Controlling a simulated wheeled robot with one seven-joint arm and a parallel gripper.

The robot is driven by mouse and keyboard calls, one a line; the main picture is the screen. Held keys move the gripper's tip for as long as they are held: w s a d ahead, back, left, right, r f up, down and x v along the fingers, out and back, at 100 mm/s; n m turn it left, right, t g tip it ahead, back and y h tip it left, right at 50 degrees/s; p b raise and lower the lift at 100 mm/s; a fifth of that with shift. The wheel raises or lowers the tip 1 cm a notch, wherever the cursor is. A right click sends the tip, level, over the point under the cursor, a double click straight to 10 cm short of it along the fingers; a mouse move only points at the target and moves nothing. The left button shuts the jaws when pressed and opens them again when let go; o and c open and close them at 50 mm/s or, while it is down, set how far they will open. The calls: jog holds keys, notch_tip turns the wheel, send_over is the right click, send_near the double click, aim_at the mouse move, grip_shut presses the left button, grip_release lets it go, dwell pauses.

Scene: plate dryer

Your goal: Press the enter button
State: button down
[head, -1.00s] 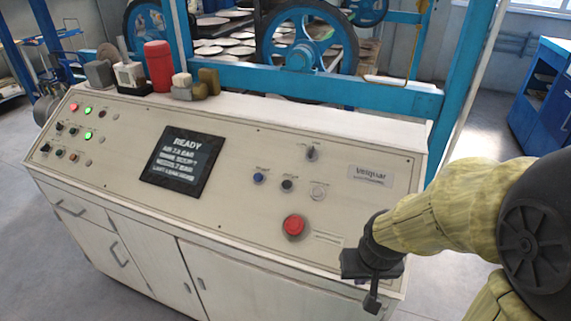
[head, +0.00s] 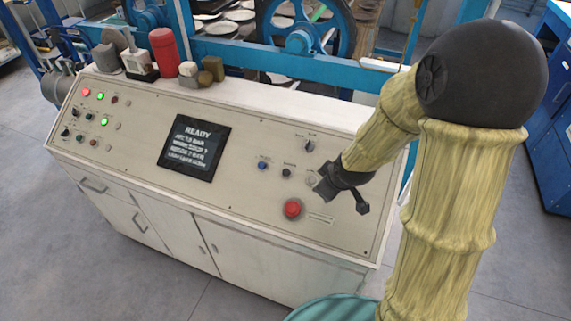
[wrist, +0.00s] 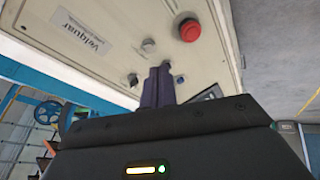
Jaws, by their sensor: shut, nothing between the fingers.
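The sloped control panel (head: 240,150) carries a blue button (head: 263,165), a black button (head: 286,173), a pale button (head: 310,180) and a red mushroom button (head: 292,208). Their small labels are too small to read, so I cannot tell which one is enter. My gripper (head: 320,190) is shut and empty, over the panel beside the pale button and above right of the red one. In the wrist view the shut fingers (wrist: 160,75) point at the panel, near a dark button (wrist: 167,64), with the pale button (wrist: 148,45) beyond. Contact cannot be told.
A dark screen (head: 195,147) reads READY. A selector knob (head: 309,146) sits above the buttons. A red cylinder (head: 163,52) and small blocks stand on the panel's back ledge. Blue machine frame (head: 270,58) rises behind. Open floor lies in front.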

aim_at(286, 173)
jog(key=w+a+f+n+t+y, duration=0.2)
jog(key=w+a+n, duration=0.3)
jog(key=a+n, duration=0.1)
jog(key=w+a+f+n+t+y, duration=0.2)
jog(key=w+a+f+n, duration=0.1)
jog(key=w+a+n, duration=0.3)
jog(key=shift+w+a+f+t+y, duration=0.15)
jog(key=shift+f+t+y, duration=0.15)
jog(key=shift+y, duration=0.1)
jog(key=w+f+b, duration=0.1)
jog(key=f, duration=0.1)
jog(key=w+d+f+b, duration=0.1)
jog(key=f, duration=0.1)
jog(key=w+f+b, duration=0.1)
jog(key=f, duration=0.1)
jog(key=shift+w+d+f+b, duration=0.15)
jog(key=shift+w+f+b, duration=0.1)
jog(key=shift+f+b, duration=0.15)
jog(key=shift+w+d+f+b, duration=0.1)
jog(key=shift+w+f+b, duration=0.25)
